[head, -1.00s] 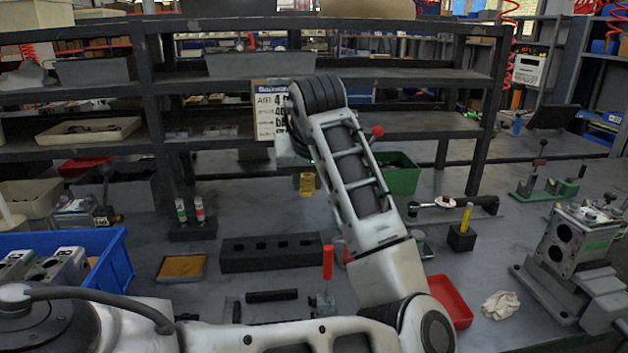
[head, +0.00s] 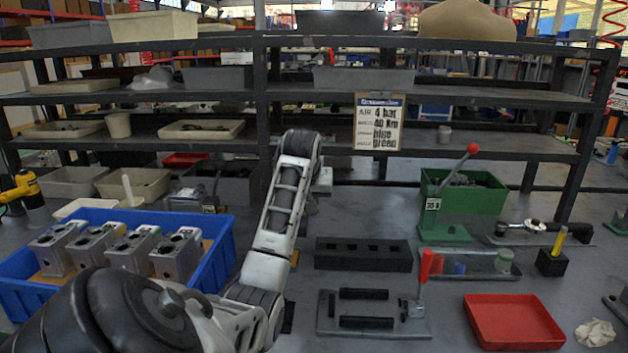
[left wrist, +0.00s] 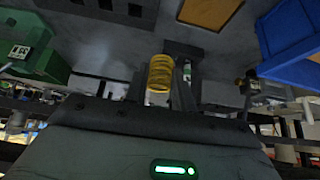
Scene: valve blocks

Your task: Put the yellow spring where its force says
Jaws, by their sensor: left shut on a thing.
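The yellow spring (left wrist: 160,74) is an upright-looking coil between the fingers of my left gripper (left wrist: 161,82) in the left wrist view. My left gripper is shut on it. In the head view the wrist and arm hide the spring and most of the gripper, which is held over the bench in front of the shelf. A green lever press (head: 445,233) with a red knob and a small readout stands right of the gripper; the readout is too small to read surely. A grey tray (head: 437,269) holds red, blue and green pieces. My right gripper is out of view.
A black slotted block (head: 362,262), a fixture plate with a red handle (head: 375,328), a red tray (head: 512,338) and a green bin (head: 490,203) stand on the bench. A blue bin (head: 222,256) holds several valve blocks. A sign (head: 378,122) hangs on the shelf.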

